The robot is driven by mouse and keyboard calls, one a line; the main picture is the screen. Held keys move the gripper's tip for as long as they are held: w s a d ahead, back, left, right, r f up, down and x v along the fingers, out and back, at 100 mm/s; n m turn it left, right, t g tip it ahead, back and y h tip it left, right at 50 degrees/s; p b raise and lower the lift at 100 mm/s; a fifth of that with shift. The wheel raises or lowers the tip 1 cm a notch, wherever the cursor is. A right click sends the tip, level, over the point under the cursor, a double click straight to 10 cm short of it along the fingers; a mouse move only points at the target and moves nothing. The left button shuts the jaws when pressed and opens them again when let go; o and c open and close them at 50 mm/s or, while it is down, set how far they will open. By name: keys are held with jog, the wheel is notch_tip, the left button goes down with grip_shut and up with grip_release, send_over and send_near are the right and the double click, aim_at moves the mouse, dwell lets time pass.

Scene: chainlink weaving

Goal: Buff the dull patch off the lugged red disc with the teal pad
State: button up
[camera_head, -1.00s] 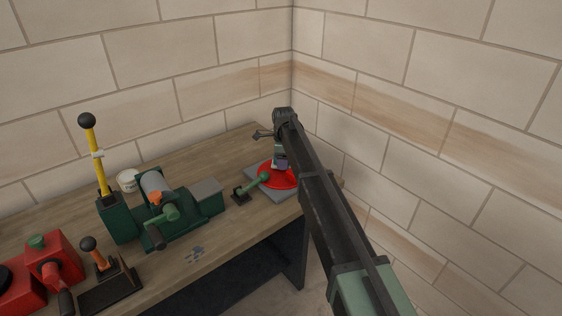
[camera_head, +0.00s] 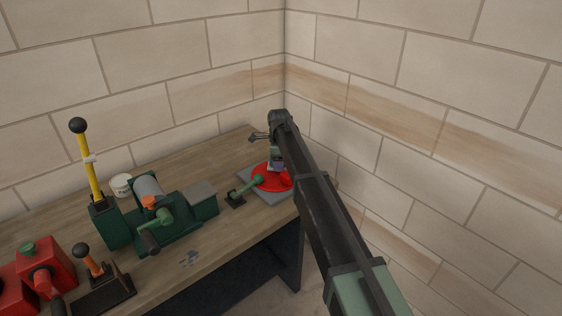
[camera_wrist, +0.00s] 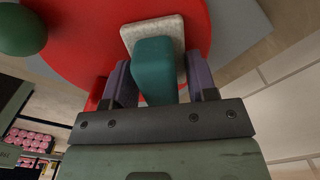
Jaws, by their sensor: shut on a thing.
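The red disc (camera_head: 269,180) lies on a grey square plate (camera_head: 252,196) near the right end of the bench. It fills the upper part of the wrist view (camera_wrist: 75,50). My gripper (camera_wrist: 160,85) is shut on the teal pad (camera_wrist: 154,66), one finger on each side of its teal body. The pad's pale sole (camera_wrist: 170,28) is over the disc and looks close to or on its face; contact cannot be told for sure. A red lug (camera_wrist: 95,92) shows beside the left finger. I see no dull patch; the pad, gripper and arm hide part of the disc.
A green lever (camera_head: 246,189) reaches the plate's left side. A green machine (camera_head: 165,220) with a crank, a yellow lever (camera_head: 88,165), a white tub (camera_head: 121,185) and red devices (camera_head: 45,268) stand further left. Brick walls close in behind and right.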

jog(key=shift+s+a, duration=1)
jog(key=shift+s, duration=0.05)
notch_tip(320, 180, up, 7)
jog(key=p, duration=0.7)
